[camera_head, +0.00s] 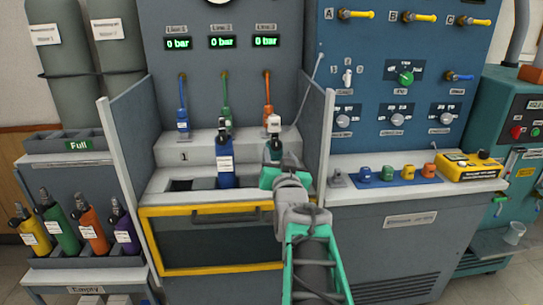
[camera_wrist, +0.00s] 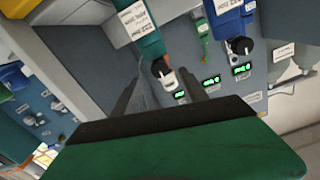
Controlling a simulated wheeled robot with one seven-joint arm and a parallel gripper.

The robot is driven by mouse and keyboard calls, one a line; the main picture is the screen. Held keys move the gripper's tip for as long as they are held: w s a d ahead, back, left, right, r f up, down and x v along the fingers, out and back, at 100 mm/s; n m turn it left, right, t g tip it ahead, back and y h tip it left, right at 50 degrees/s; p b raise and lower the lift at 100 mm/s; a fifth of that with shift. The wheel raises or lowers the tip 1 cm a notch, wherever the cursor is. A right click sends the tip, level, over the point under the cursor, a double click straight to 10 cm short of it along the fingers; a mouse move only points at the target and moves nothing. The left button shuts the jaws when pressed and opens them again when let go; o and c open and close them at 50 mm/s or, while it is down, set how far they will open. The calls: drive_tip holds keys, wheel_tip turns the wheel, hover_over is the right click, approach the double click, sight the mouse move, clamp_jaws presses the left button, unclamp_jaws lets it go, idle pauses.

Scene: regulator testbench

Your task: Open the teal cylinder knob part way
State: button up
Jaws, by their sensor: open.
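The teal cylinder (camera_head: 276,151) stands in the right-hand slot of the test bench, mostly hidden behind my gripper (camera_head: 284,170) in the head view. Its dark knob and pale fitting show at its top. In the wrist view the teal cylinder (camera_wrist: 146,38) appears tilted, with a white label and a black round knob (camera_wrist: 160,69) with a white fitting at its end. My gripper (camera_wrist: 160,88) is open, its two dark fingers pointing toward the knob. The knob appears beyond or between the fingertips; contact cannot be told.
A blue cylinder (camera_head: 225,168) stands left of the teal one, also close in the wrist view (camera_wrist: 229,18). Orange hose (camera_head: 268,92) hangs above. Grey side walls (camera_head: 322,135) flank the bay. Several cylinders stand in the left rack (camera_head: 85,262).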

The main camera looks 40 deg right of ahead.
sight(276, 147)
drive_tip(key=x, duration=0.5)
drive_tip(key=shift+w+d+f, duration=0.1)
drive_tip(key=shift+w+d, duration=0.1)
drive_tip(key=shift+w, duration=0.1)
clamp_jaws()
